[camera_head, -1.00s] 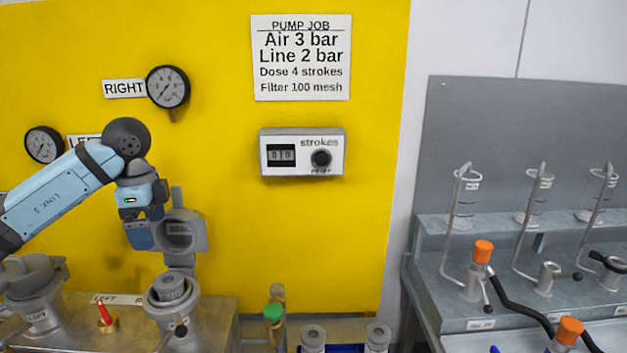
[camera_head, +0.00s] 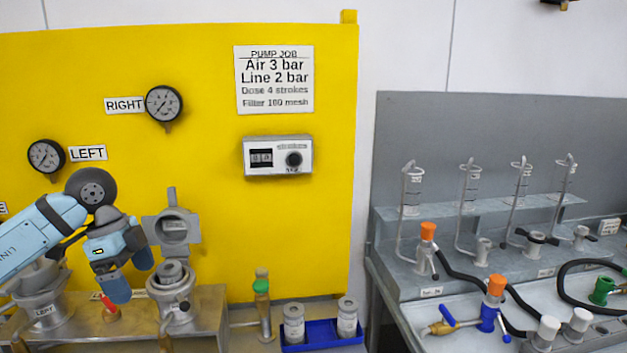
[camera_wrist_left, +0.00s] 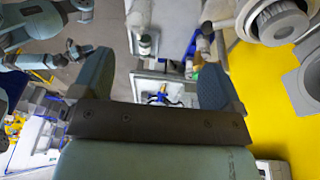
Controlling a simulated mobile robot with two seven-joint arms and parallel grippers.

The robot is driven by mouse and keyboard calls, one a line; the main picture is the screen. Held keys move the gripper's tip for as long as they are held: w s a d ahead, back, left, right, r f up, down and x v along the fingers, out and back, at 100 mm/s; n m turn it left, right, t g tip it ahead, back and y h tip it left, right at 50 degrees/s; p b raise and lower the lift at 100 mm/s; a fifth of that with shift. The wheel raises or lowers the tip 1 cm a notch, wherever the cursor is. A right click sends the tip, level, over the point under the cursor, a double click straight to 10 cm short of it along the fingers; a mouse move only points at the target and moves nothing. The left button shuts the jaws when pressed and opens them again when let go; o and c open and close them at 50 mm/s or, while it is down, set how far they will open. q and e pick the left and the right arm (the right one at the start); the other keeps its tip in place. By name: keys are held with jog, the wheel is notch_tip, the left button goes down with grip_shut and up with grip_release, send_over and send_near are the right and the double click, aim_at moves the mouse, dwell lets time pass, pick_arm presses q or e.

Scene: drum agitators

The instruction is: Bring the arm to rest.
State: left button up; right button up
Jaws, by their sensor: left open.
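My left arm comes in from the left in the head view. Its gripper (camera_head: 129,275) hangs fingers down in front of the yellow panel, between the left pump port (camera_head: 45,308) and the open-lidded port (camera_head: 172,290). The fingers are apart and hold nothing. In the left wrist view the two fingers (camera_wrist_left: 160,80) stand wide apart with nothing between them. A red-tipped valve (camera_head: 108,304) sits just below the fingers. My right gripper does not show in the head view.
The yellow panel (camera_head: 215,200) carries gauges, a sign and a strokes counter (camera_head: 278,157). A blue tray (camera_head: 322,334) with two grey canisters stands at the bottom centre. A grey bench (camera_head: 400,240) with orange-capped fittings and black hoses is on the right.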

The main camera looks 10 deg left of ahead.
pick_arm(q)
jog(key=s+d+f+m+t+h+p, duration=0.2)
jog(key=d+f+h, duration=0.1)
jog(key=d+h, duration=0.75)
jog(key=s+d+f+m+t+h+p, duration=0.1)
jog(key=d+f+m+t+h+p, duration=0.15)
jog(key=d+h, duration=0.75)
jog(key=s+f+n+t+y+p, duration=0.3)
jog(key=f+n+t+y, duration=0.9)
jog(key=n+y, duration=0.3)
jog(key=s+f+n+g+y+p, duration=0.1)
jog(key=s+f+g+y, duration=0.4)
jog(key=s+f, duration=0.8)
jog(key=shift+s+a+f+n+g+p, duration=0.15)
jog(key=shift+s+f+n+g+p, duration=0.1)
jog(key=shift+n+g+p, duration=0.15)
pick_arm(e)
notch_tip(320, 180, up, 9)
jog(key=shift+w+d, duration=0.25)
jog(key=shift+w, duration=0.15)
